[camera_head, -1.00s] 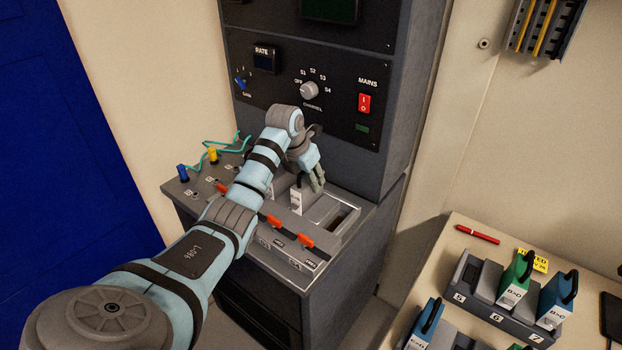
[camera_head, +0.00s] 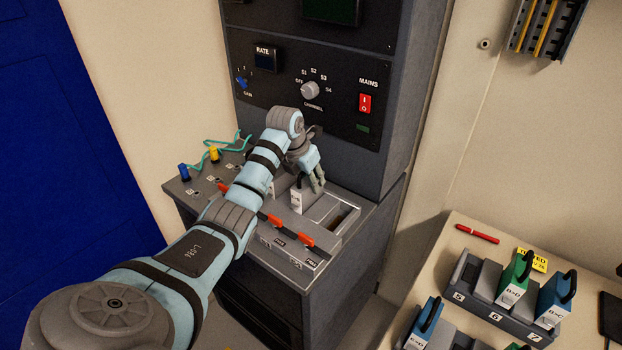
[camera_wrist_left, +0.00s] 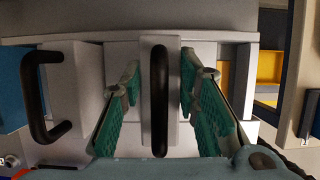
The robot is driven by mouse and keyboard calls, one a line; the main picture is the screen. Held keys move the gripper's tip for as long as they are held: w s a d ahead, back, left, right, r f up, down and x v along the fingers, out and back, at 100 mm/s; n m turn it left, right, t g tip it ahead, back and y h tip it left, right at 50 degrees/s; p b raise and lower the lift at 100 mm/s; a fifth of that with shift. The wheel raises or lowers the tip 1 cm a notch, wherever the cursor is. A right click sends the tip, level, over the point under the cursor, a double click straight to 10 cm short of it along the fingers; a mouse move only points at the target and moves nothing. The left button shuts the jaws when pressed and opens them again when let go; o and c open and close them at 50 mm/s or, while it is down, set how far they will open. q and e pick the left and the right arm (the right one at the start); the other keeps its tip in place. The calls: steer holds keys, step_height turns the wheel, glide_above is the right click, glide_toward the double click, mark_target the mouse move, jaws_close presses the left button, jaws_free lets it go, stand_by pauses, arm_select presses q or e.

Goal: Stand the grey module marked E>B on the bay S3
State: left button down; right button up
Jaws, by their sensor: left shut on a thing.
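My left gripper (camera_head: 309,178) is over the sloping console top, shut on a grey module (camera_head: 297,201) with a white label, too small to read. In the left wrist view, the green finger pads stand either side of the module's black handle (camera_wrist_left: 160,100). The module is upright at the row of bays; I cannot tell whether its base is seated. The bay names are too small to read, so I cannot tell which bay is S3. A dark open bay (camera_head: 344,221) lies to the right of the module. My right gripper is not in view.
Orange-red levers (camera_head: 276,222) line the bays' front edge. Another black-handled module (camera_wrist_left: 75,95) stands close left in the wrist view. Teal cables (camera_head: 232,141) lie at the console's left. A rack of modules (camera_head: 480,301) sits on the right bench; the cabinet rises behind.

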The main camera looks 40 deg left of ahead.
arm_select(q)
steer(key=shift+f, duration=0.4)
stand_by(0.4)
steer(key=c, duration=1.2)
jaws_free()
steer(key=shift+o, duration=0.2)
steer(key=v, duration=1.2)
steer(key=shift+s, duration=0.1)
